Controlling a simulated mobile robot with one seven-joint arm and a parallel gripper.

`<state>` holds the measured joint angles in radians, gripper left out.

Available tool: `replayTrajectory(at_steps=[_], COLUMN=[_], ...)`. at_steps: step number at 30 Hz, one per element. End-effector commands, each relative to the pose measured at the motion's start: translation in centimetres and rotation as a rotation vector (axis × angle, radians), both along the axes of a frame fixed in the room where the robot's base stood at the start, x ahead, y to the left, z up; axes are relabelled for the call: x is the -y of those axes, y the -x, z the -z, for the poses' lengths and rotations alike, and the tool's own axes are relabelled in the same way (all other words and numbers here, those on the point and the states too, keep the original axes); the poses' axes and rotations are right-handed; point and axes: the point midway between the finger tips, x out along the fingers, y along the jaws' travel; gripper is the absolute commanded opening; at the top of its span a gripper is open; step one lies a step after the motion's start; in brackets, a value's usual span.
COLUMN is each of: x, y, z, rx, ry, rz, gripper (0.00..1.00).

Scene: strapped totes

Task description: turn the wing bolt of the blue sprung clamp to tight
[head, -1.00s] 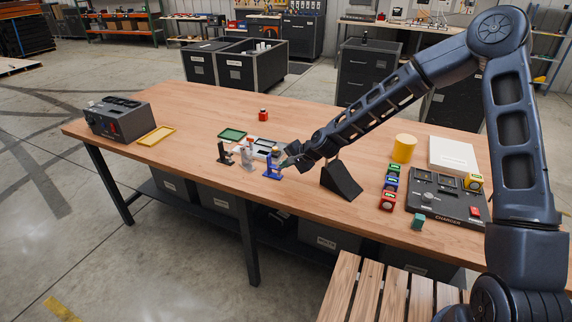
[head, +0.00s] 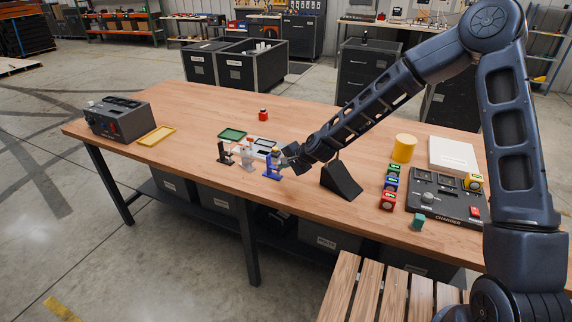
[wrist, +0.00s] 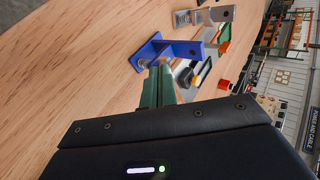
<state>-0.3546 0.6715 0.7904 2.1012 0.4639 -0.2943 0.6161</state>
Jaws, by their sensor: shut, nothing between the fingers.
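The blue sprung clamp (head: 271,171) stands on the wooden table, at the right end of a short row of clamps. In the wrist view, its blue bracket (wrist: 160,49) lies just beyond my fingertips. A small pale metal part shows by the bracket, but I cannot tell whether it is the wing bolt. My gripper (head: 284,156) is beside the clamp's upper right side. In the wrist view, the green fingers of my gripper (wrist: 159,70) are shut with nothing between them. I cannot tell whether they touch the clamp.
A grey clamp (head: 247,160) and a black clamp (head: 224,154) stand to the left of the blue one. A green tray (head: 232,135) lies behind. A black wedge (head: 342,180) stands to the right.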

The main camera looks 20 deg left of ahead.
Motion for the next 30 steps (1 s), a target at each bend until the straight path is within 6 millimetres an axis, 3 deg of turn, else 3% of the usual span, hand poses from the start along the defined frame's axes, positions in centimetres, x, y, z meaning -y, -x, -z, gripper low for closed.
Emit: replayTrajectory(at_steps=[30], x=[-2.2], y=[1.8], z=[0.0], rx=[0.001], ry=[0.001], rz=[0.713], gripper=[0.0])
